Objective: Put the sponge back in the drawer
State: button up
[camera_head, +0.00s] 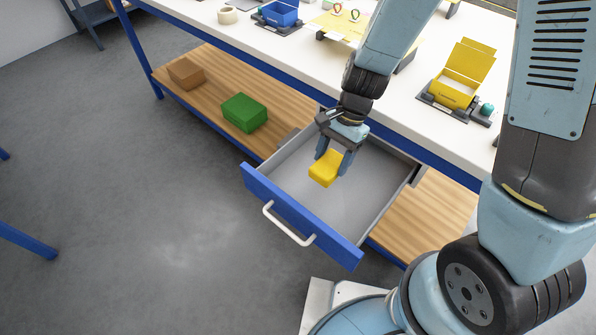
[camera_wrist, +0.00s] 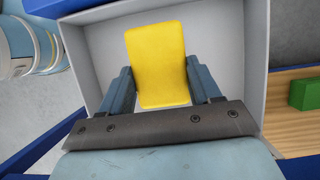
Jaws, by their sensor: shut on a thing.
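The yellow sponge (camera_head: 325,169) is between the fingers of my gripper (camera_head: 333,163), which is shut on it. In the head view, the sponge is over the open drawer (camera_head: 302,238), which has a blue front, a white handle and grey inner walls. In the wrist view, the sponge (camera_wrist: 158,64) sits between the two blue-grey fingers of my gripper (camera_wrist: 160,85), with the drawer's pale floor and walls around it. I cannot tell how far the sponge is above the drawer floor. The drawer otherwise looks empty.
The white worktop (camera_head: 405,104) above the drawer carries a blue bin (camera_head: 281,14), a tape roll (camera_head: 228,15) and a yellow box (camera_head: 458,86). A green box (camera_head: 244,112) and a brown box (camera_head: 186,73) stand on the lower wooden shelf. Grey floor left of the drawer is clear.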

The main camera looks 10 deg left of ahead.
jog(key=a+f, duration=0.3)
jog(key=w+a+f, duration=0.1)
jog(key=a+f, duration=0.2)
jog(key=shift+w+a, duration=0.15)
jog(key=shift+a, duration=0.1)
jog(key=shift+w+a+f, duration=0.1)
jog(key=shift+a+f, duration=0.45)
jog(key=shift+f, duration=1.55)
jog(key=o, duration=1.1)
